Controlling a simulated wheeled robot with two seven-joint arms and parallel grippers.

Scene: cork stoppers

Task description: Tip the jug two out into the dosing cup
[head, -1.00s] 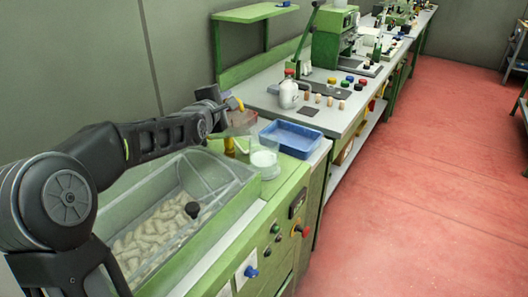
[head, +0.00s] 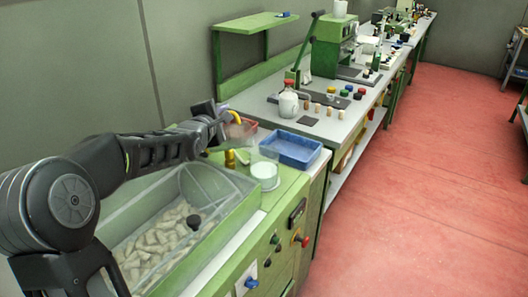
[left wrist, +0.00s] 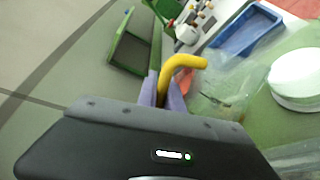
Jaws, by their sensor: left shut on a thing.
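My left gripper (left wrist: 162,98) is shut on a bent yellow handle (left wrist: 185,63). In the head view the handle (head: 237,117) shows beside the gripper (head: 225,113), above the far end of the green machine. A see-through body, apparently jug two (left wrist: 222,98), shows below the handle; its outline and contents are hard to make out. My right gripper is out of view.
A clear-walled hopper of corks (head: 165,245) lies under my left arm. A white bottle (head: 288,104) and several stoppers stand on the bench beyond.

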